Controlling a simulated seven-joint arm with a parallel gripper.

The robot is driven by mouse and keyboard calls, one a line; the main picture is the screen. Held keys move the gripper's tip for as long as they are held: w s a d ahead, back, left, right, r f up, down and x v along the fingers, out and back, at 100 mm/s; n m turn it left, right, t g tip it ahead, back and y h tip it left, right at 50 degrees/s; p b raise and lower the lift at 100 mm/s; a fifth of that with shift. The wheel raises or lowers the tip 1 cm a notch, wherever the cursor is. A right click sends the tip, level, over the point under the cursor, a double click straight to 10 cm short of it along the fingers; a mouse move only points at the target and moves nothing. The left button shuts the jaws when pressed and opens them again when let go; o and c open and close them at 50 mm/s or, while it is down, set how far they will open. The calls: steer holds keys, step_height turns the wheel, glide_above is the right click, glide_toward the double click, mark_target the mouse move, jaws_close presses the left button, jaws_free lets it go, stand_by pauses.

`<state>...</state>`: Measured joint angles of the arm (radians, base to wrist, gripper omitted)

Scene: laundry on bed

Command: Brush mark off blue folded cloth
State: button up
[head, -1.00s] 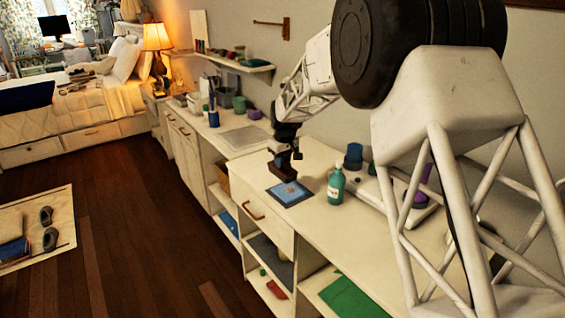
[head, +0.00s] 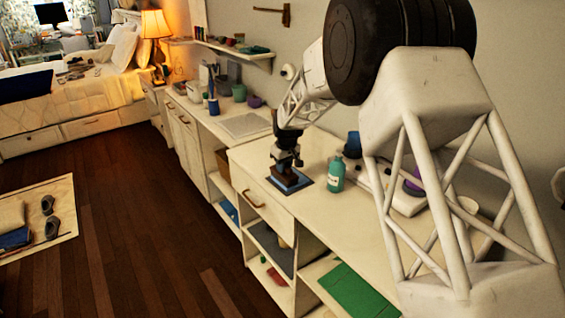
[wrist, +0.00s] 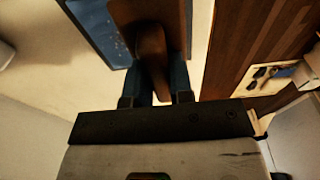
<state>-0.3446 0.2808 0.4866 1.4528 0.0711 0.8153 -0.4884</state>
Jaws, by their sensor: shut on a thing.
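The blue folded cloth (head: 296,180) lies on a dark flat mat or tray on the white counter, and is partly hidden by my gripper. In the wrist view the cloth (wrist: 92,22) shows at upper left with some pale specks on it. My gripper (head: 286,163) points down over the cloth. It is shut on the brown wooden brush (wrist: 151,50), whose handle sits between the fingers in the wrist view. The brush is low over the cloth; whether it touches it is hidden.
A green pump bottle (head: 336,174) stands just right of the cloth. A blue cup (head: 353,143) and a pale rack lie behind it. A grey mat (head: 245,124) lies farther along the counter. The counter's front edge is close to the cloth.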

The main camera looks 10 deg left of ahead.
steer(key=shift+w+d+f, duration=0.25)
steer(key=shift+w+d, duration=0.9)
steer(key=shift+d, duration=0.05)
steer(key=shift+w+d+r, duration=0.15)
steer(key=shift+w+d, duration=0.9)
steer(key=shift+s+a, duration=0.2)
steer(key=shift+a, duration=0.05)
steer(key=shift+s+a, duration=2.1)
steer(key=shift+s, duration=0.1)
steer(key=shift+w+d, duration=1.85)
steer(key=shift+w, duration=0.1)
steer(key=shift+w+d+f, duration=0.2)
steer(key=shift+w+d, duration=0.05)
steer(key=shift+d, duration=0.05)
steer(key=shift+s+a+r, duration=0.1)
steer(key=shift+a+r, duration=0.05)
steer(key=shift+r, duration=0.15)
steer(key=shift+s+a+f, duration=0.2)
steer(key=shift+s+a, duration=1.9)
steer(key=shift+s, duration=0.05)
steer(key=shift+r, duration=4.05)
